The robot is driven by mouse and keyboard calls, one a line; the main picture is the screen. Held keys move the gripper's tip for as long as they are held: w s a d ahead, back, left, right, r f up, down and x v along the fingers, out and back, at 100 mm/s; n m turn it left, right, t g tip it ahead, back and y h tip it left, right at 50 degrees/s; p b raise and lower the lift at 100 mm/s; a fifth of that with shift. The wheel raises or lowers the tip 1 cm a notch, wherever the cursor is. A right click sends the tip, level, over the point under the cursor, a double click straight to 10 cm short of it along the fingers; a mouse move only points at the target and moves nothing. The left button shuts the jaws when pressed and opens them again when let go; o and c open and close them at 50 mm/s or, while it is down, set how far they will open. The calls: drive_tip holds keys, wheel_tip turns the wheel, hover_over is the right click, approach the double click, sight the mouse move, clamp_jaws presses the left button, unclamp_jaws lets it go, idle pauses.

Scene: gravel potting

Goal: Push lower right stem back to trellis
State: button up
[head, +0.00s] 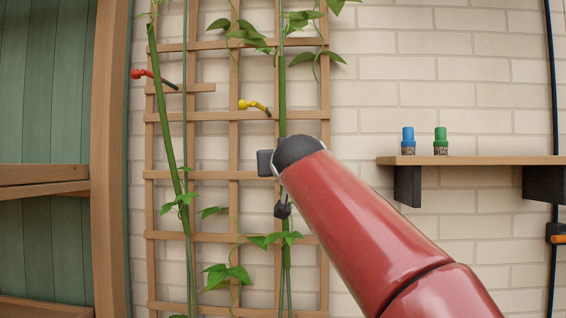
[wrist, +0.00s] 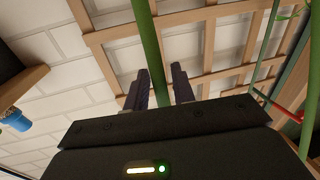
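The wooden trellis (head: 234,150) stands against the brick wall, and it fills the upper part of the wrist view (wrist: 110,45). The right stem (head: 282,95) runs almost upright along the trellis's right side. Its lower part (head: 286,270) shows below my arm; its middle is partly hidden by the arm. My gripper (head: 282,209) is at this lower stretch. In the wrist view, my gripper's two dark fingers (wrist: 160,72) stand apart on either side of the green stem (wrist: 146,40). A narrow gap shows beside the stem; whether either finger touches it is unclear.
A second stem (head: 165,125) leans at the left. A red clip (head: 143,74) and a yellow clip (head: 254,106) stick out from the trellis. A wall shelf (head: 480,160) at right holds a blue-capped bottle (head: 408,142) and a green-capped bottle (head: 440,142).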

clamp_jaws()
drive_tip(key=shift+r, duration=0.1)
